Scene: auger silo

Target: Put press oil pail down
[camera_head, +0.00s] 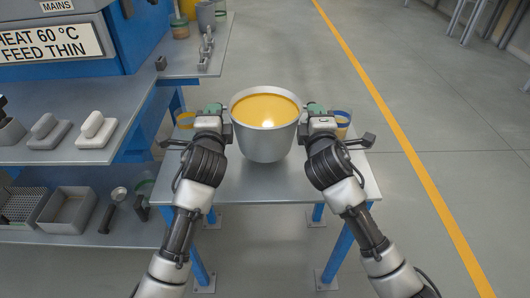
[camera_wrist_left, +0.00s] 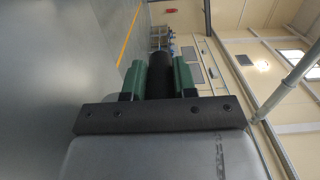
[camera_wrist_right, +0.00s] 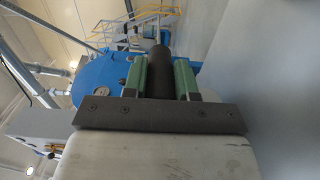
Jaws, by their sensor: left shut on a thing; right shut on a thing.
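The press oil pail (camera_head: 266,142) is a light grey, upright pail, filled near its rim with yellow oil (camera_head: 265,107). It is between my two grippers, over the grey top of a small blue-legged table (camera_head: 268,188). I cannot tell whether its base touches the top. My left gripper (camera_head: 217,110) is at the pail's left side, my right gripper (camera_head: 315,110) at its right. In the left wrist view, green fingers are shut on a dark round handle (camera_wrist_left: 160,80). The right wrist view shows the same on another dark handle (camera_wrist_right: 159,77). The fingers partly hide both handles.
Small blue-and-yellow containers stand behind my left wrist (camera_head: 186,119) and right wrist (camera_head: 341,121). A grey bench (camera_head: 60,155) with blocks and trays is close on the left. Open floor with a yellow line (camera_head: 405,140) lies to the right.

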